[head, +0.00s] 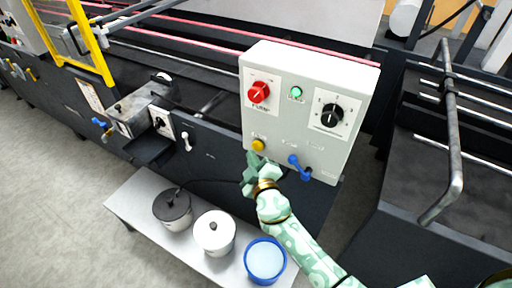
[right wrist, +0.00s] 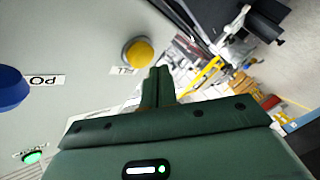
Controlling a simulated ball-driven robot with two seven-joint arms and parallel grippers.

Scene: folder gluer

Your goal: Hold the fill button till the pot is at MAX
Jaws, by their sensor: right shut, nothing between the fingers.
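The yellow button (head: 258,145) sits low on the left of the grey control box's front. It also shows in the right wrist view (right wrist: 138,54), above a label only partly readable. My right gripper (head: 251,160) is just below the button in the head view. In the right wrist view its fingers (right wrist: 160,70) are shut and empty, their tips a little right of and below the button. I cannot tell whether they touch it. A blue-rimmed pot (head: 284,262) with pale contents stands on the low table; no MAX mark is readable. My left gripper is not in view.
The control box (head: 290,60) carries a red knob (head: 258,92), green lamp (head: 296,92), black dial (head: 331,115) and blue lever (head: 299,167) close to my right gripper. A dark pot (head: 172,207) and a white pot (head: 214,233) share the metal table (head: 130,199).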

